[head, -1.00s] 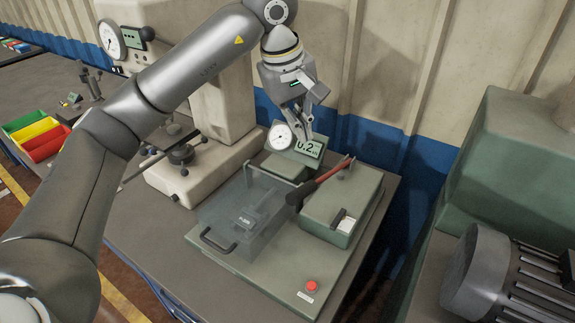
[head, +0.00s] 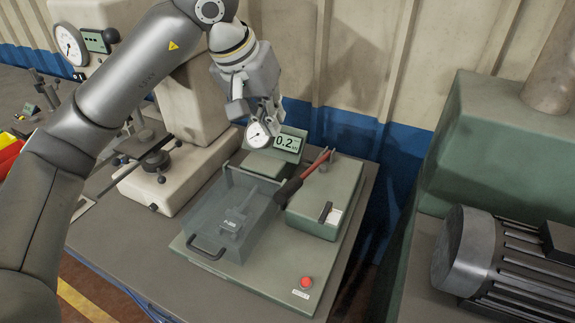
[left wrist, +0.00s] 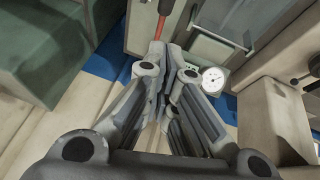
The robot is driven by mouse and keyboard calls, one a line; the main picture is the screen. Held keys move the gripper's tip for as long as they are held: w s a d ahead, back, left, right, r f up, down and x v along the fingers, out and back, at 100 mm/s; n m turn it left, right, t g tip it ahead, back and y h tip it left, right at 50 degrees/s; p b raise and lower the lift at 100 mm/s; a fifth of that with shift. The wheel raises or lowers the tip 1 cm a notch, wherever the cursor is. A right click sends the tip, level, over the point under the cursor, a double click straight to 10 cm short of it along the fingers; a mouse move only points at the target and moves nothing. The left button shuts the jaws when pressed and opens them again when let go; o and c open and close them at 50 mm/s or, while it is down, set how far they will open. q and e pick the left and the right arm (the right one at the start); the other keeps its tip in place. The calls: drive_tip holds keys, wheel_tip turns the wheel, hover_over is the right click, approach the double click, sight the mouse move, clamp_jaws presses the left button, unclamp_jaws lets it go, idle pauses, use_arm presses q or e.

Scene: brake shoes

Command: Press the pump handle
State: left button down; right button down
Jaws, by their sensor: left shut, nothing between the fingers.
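The pump handle (head: 315,171) is a red lever with a black grip, slanting over the green pump unit (head: 332,190) in the head view. In the left wrist view the red lever (left wrist: 159,27) shows at the top, just beyond my fingertips. My left gripper (head: 272,122) is above and behind the pump, close to the round gauge and the display. It is shut and empty, and its fingers come together in the left wrist view (left wrist: 170,55). I see no clear contact between the fingers and the handle. My right gripper is not in view.
The round gauge (head: 257,135) and a display reading 0.2 (head: 289,143) stand behind the pump. A transparent guard box (head: 211,220) is left of it, and a red button (head: 306,282) sits in front. A green machine with a motor (head: 490,262) stands at right.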

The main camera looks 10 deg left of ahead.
use_arm(q)
drive_tip(key=p, duration=0.4)
hover_over(296, 179)
drive_tip(key=s+a, duration=0.1)
drive_tip(key=f, duration=1)
drive_tip(key=shift+a+f, duration=0.2)
drive_tip(key=shift+f, duration=0.2)
drive_tip(key=shift+s+f+p, duration=0.3)
drive_tip(key=shift+s+f, duration=0.05)
drive_tip(key=shift+f, duration=0.6)
